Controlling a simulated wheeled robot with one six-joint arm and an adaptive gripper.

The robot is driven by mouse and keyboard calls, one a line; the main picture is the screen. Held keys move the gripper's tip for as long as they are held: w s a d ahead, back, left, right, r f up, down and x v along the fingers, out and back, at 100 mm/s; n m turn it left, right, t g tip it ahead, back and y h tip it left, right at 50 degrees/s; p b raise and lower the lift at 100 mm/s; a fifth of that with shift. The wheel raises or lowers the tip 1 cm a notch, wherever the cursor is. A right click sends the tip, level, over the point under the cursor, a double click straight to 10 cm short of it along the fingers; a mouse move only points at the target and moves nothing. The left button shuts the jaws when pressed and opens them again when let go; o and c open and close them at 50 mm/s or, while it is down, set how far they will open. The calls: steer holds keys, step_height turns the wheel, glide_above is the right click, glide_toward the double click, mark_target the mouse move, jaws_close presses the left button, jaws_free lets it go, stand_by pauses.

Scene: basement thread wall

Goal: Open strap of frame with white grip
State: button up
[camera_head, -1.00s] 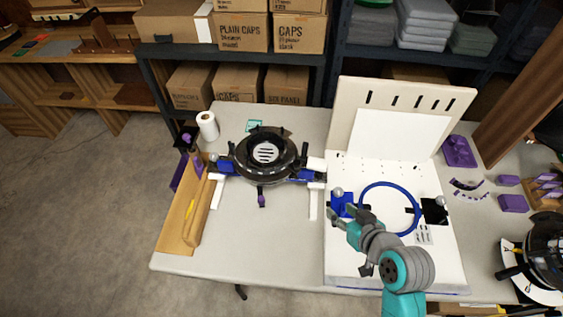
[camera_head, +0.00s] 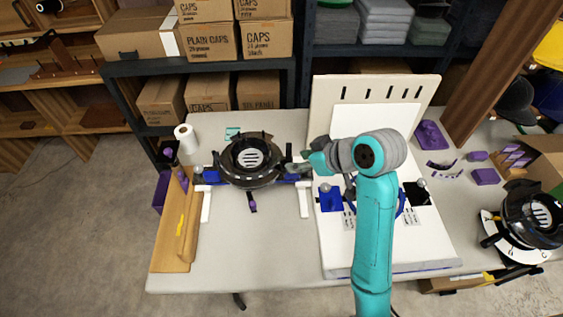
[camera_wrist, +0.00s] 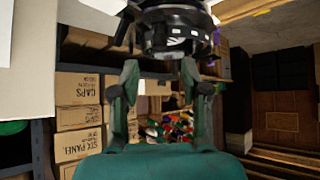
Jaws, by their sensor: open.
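A round black cap frame (camera_head: 252,160) with a white slotted disc sits on a blue rail (camera_head: 210,177) at the middle left of the table. A small dark lever with a purple part (camera_head: 252,202) sticks out at its front. It is too small to tell which part is the strap or a white grip. My gripper (camera_head: 297,168) is at the frame's right side, pointing left; contact cannot be told. In the wrist view my gripper (camera_wrist: 162,80) has its fingers apart with nothing between them, and a black ring-shaped frame (camera_wrist: 178,30) lies beyond their tips.
A second black frame (camera_head: 535,222) stands at the far right. A white board (camera_head: 340,255) bears a blue block (camera_head: 329,198) and a blue hoop, mostly hidden by my arm. A wooden tray (camera_head: 178,235) is left.

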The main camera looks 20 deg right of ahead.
mark_target(285, 163)
steer(key=x, duration=0.8)
steer(key=shift+f, duration=0.1)
jaws_close()
